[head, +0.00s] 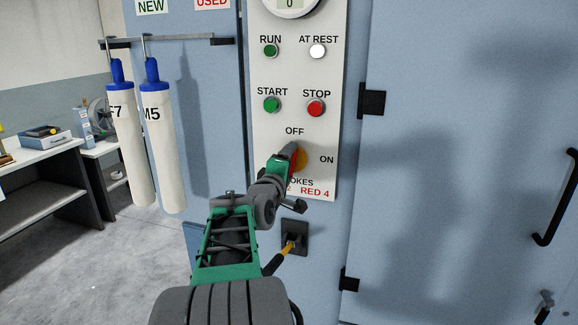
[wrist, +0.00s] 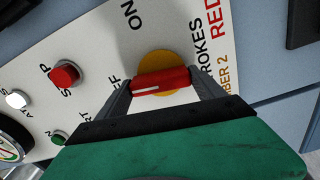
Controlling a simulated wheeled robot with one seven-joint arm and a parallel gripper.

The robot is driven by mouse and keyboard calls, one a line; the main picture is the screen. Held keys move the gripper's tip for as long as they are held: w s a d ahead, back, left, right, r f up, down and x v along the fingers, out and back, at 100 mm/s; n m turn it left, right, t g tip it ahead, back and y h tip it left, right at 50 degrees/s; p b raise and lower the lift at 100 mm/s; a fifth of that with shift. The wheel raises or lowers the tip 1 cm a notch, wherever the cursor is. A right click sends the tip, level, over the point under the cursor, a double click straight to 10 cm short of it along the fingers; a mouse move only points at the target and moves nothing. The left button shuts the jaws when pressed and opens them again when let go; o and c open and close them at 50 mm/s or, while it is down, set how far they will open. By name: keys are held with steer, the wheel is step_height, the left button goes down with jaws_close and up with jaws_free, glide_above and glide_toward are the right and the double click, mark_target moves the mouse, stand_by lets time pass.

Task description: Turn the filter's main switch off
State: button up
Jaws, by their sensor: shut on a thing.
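The main switch is a red handle (wrist: 165,78) on a yellow disc (wrist: 156,60), set low on the white panel (head: 262,135). My gripper (head: 289,155) reaches up to it and hides most of it in the head view. In the wrist view, my gripper (wrist: 160,86) has one finger at each end of the red handle and is shut on it. The handle's white line lies at its left end in that view, toward the partly hidden OFF label. The ON label (wrist: 132,15) lies off to the side of the handle.
Red STOP (head: 316,107) and green START (head: 271,105) buttons sit above the switch. A white AT REST lamp (head: 317,51) and green RUN lamp (head: 270,50) are higher. White filter sleeves (head: 163,150) hang left. A door handle (head: 556,197) stands out at right.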

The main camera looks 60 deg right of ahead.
steer(key=shift+n, duration=0.8)
steer(key=o, duration=1.4)
steer(key=shift+c, duration=0.2)
steer(key=s+a+b, duration=0.1)
steer(key=a+b, duration=0.1)
steer(key=a, duration=0.5)
steer(key=shift+a, duration=0.4)
steer(key=shift+s, duration=0.1)
